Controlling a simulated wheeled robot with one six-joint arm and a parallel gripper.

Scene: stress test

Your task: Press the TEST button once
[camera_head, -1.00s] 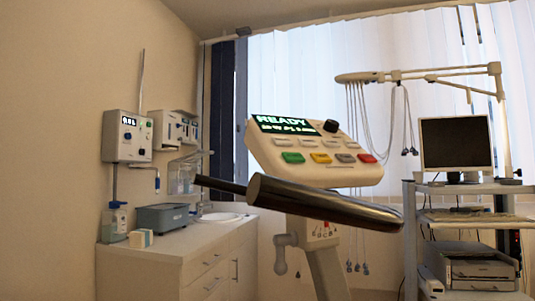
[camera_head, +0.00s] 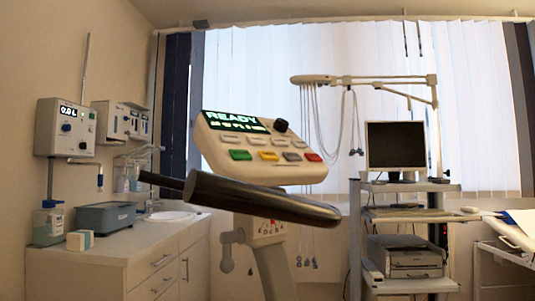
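A cream console (camera_head: 262,172) stands tilted on a post near the middle of the view. Its lit screen (camera_head: 235,122) reads READY, with a smaller line below that I cannot read. Its lower row has a green button (camera_head: 240,155), an orange-yellow button (camera_head: 268,156), a grey button (camera_head: 292,157) and a red button (camera_head: 313,157). Several pale buttons sit in a row above, and a black knob (camera_head: 281,125) is at the right of the screen. The button labels are too small to read, so I cannot tell which is TEST. My gripper is not in view.
A dark handlebar (camera_head: 255,201) crosses in front of the console's lower edge. A counter (camera_head: 110,250) with a grey-blue box (camera_head: 105,217) is at left. A cart with a monitor (camera_head: 396,146) stands at right, under an arm with hanging cables (camera_head: 335,112).

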